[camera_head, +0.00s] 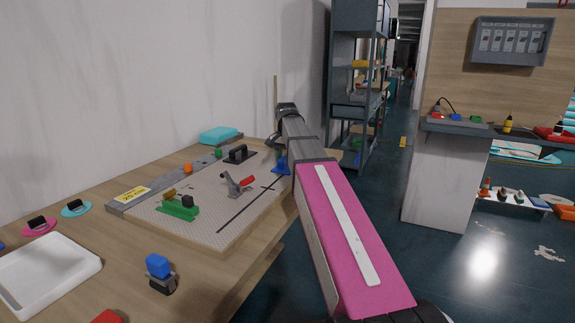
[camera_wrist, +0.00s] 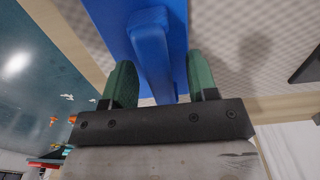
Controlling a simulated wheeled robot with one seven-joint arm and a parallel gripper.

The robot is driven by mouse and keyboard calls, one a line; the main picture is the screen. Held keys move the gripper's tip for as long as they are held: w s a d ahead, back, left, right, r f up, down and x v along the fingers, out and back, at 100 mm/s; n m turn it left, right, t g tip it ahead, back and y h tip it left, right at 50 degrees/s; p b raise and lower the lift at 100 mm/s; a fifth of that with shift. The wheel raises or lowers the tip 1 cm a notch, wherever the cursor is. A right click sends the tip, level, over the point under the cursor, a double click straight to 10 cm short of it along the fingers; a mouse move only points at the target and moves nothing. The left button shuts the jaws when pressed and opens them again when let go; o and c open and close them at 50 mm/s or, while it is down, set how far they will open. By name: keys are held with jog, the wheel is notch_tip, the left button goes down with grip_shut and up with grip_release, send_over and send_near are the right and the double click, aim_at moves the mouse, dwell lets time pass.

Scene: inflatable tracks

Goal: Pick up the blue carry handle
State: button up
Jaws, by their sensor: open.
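The blue carry handle (camera_head: 281,167) stands near the far right edge of the perforated board, partly hidden by my arm in the head view. In the wrist view, the blue carry handle (camera_wrist: 150,42) shows as a raised bar on a flat blue base. My gripper (camera_wrist: 160,66) is open, with one green finger on each side of the bar. I see a gap between the bar and each finger. In the head view, my gripper (camera_head: 277,141) is at the far end of the arm, and its fingers are hard to make out.
The perforated board (camera_head: 232,222) lies on a wooden table against the wall. On it are a black handle (camera_head: 240,153), a red-tipped toggle clamp (camera_head: 237,184) and a green fixture (camera_head: 178,208). A white tray (camera_head: 84,247) is at the near left. A grey shelf (camera_head: 352,138) stands beyond the table.

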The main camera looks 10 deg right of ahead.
jog(key=shift+f, duration=0.3)
grip_shut()
jog(key=shift+r, duration=0.15)
